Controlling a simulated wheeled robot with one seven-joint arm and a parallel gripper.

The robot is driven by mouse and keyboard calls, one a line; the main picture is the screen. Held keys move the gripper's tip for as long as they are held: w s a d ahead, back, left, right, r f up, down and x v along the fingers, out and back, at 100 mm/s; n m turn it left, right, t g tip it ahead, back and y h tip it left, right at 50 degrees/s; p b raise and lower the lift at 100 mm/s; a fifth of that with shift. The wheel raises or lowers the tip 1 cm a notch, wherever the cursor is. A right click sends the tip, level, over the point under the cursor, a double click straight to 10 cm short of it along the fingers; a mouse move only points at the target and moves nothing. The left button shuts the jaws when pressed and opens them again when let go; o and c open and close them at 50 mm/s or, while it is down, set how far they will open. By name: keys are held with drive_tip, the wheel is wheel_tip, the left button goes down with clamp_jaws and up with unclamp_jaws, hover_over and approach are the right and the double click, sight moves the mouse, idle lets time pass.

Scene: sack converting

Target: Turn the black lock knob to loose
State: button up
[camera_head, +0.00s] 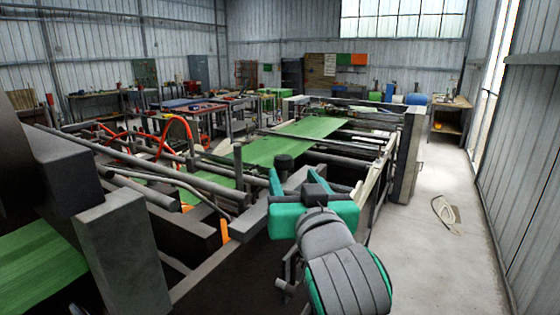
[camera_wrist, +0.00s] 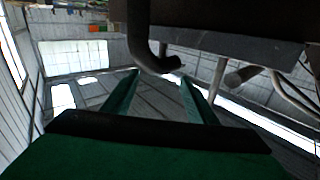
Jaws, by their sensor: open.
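My gripper (camera_head: 315,184) is green and dark grey and stands beside the machine frame in the head view. In the wrist view its two green fingers (camera_wrist: 160,76) are spread apart with nothing gripped between them. A short black cylinder (camera_head: 284,163) shows just beyond the gripper's left finger in the head view; it may be the lock knob, but I cannot be sure. In the wrist view a dark bent bar (camera_wrist: 143,40) hangs ahead of the fingertips, its end near the gap between them. I cannot tell whether it touches them. No knob marking is readable.
The machine has dark beams, rollers and a green sheet (camera_head: 272,150) running across it. An orange hose (camera_head: 178,124) arches at the left. A dark beam (camera_wrist: 225,35) spans above the fingers in the wrist view. The floor (camera_head: 440,250) at the right is mostly clear, with a coil (camera_head: 446,211) on it.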

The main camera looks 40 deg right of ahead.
sight(285, 164)
drive_tip(key=x, duration=1)
drive_tip(key=shift+w+d, duration=0.1)
drive_tip(key=shift+w, duration=0.2)
drive_tip(key=c, duration=1.1)
